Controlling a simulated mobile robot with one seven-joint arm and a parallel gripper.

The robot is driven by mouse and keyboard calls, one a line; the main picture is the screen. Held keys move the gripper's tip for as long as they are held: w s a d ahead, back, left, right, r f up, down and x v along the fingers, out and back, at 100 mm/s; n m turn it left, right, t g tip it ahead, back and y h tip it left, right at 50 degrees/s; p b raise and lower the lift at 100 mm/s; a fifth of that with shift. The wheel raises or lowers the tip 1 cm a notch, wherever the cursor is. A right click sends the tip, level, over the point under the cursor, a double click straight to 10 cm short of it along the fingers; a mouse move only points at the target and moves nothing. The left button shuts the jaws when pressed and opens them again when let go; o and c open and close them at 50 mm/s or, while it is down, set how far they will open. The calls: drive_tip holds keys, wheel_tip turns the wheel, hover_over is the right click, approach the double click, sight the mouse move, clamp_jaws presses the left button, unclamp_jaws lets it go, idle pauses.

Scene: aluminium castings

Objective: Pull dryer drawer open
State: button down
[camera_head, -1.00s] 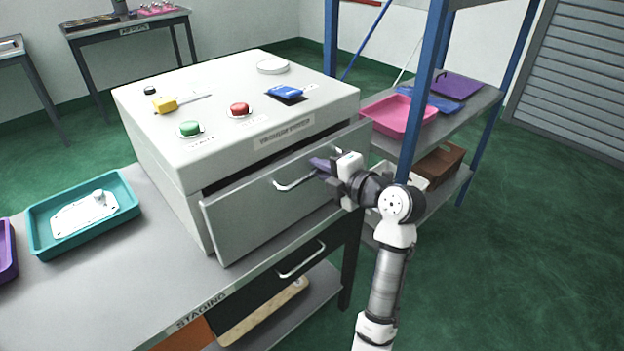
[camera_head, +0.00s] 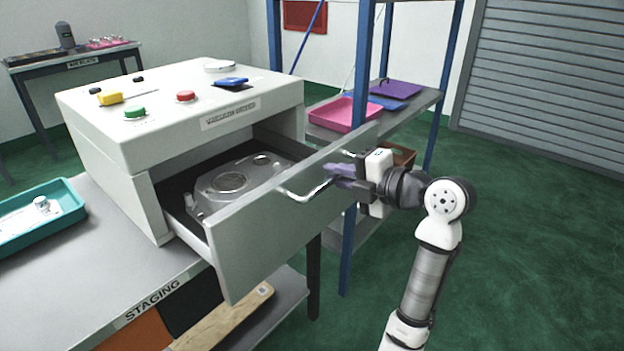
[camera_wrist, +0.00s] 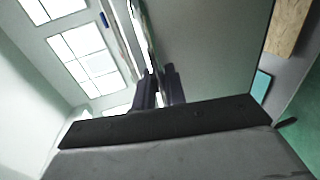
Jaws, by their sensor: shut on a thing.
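The dryer (camera_head: 130,165) is a pale grey box on the staging table, with its drawer (camera_head: 255,245) pulled well out. A metal casting (camera_head: 232,182) lies inside the drawer. In the wrist view the dark fingers (camera_wrist: 159,88) are close together at a bright bar, beside the grey drawer front (camera_wrist: 210,50).
A teal tray (camera_head: 70,215) stands on the staging table (camera_head: 95,285) at left. A shelf rack with a blue post (camera_head: 357,110) and a pink tray (camera_head: 342,117) stands just behind the drawer. A wooden board (camera_head: 225,318) lies below. Green floor at right is clear.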

drive_tip(key=f+b+v, duration=0.1)
drive_tip(key=b+v, duration=0.1)
drive_tip(key=v, duration=0.6)
drive_tip(key=shift+s+d+f, duration=0.2)
drive_tip(key=shift+s+f, duration=0.05)
drive_tip(key=shift+f, duration=0.1)
drive_tip(key=c, duration=1.6)
unclamp_jaws()
drive_tip(key=shift+o, duration=0.2)
drive_tip(key=b+v, duration=0.2)
drive_tip(key=v, duration=1.1)
drive_tip(key=shift+s+d, duration=0.25)
drive_tip(key=shift+d, duration=0.05)
